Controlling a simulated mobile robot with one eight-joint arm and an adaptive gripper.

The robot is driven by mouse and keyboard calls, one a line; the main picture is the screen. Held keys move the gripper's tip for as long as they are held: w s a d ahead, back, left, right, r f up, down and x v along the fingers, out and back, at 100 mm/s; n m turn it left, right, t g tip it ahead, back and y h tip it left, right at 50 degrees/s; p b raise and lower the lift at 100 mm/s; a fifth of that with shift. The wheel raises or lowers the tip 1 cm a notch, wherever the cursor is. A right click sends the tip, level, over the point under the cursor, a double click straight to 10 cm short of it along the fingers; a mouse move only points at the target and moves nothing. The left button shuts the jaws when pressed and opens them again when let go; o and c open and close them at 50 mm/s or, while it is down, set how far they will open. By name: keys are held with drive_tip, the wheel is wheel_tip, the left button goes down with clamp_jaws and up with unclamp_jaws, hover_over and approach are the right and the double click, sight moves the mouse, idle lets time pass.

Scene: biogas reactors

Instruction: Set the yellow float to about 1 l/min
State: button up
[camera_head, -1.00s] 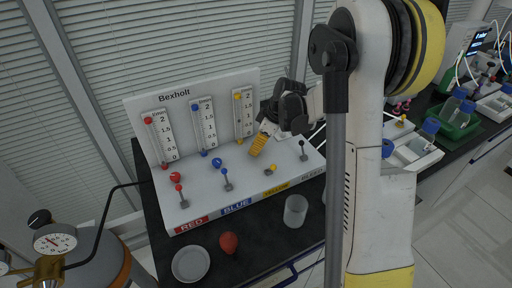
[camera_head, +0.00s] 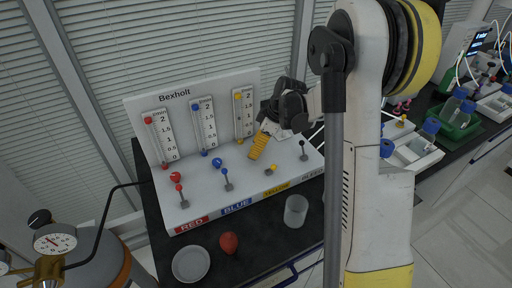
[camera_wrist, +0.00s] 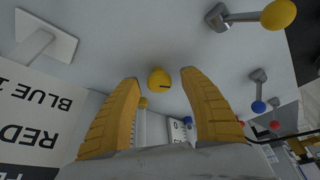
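The white Bexholt panel (camera_head: 215,88) carries three upright scales with red, blue and yellow markers. On the yellow scale (camera_head: 245,118) a yellow ball (camera_head: 237,96) shows near the top and a smaller yellow spot (camera_head: 239,141) near the bottom; which is the float I cannot tell. My gripper (camera_head: 256,153) points down in front of this scale. In the wrist view, its two ribbed fingers (camera_wrist: 160,78) are apart, with the round yellow knob (camera_wrist: 159,79) between their tips; contact is not clear. The yellow-tipped lever (camera_head: 273,167) lies low beside my gripper, its ball large in the wrist view (camera_wrist: 278,14).
The red knob (camera_head: 175,177) and blue knob (camera_head: 217,162) stand left of my gripper, each with a lever. A black-tipped lever (camera_head: 302,143) stands to the right. A clear beaker (camera_head: 296,211), a red bulb (camera_head: 228,243) and a dish (camera_head: 191,264) are in front.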

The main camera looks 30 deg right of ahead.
drive_tip(key=shift+r, duration=0.1)
drive_tip(key=v, duration=1.2)
drive_tip(key=s+a+r+m+t+h, duration=0.2)
drive_tip(key=s+a+r+m, duration=0.35)
drive_tip(key=s+a, duration=0.45)
drive_tip(key=s+a+f+m+t+h, duration=0.1)
drive_tip(key=s+a+m, duration=0.3)
drive_tip(key=s, duration=0.6)
drive_tip(key=shift+s+a+f+m+t, duration=0.35)
drive_tip(key=shift+a+t, duration=0.35)
drive_tip(key=shift+a, duration=0.3)
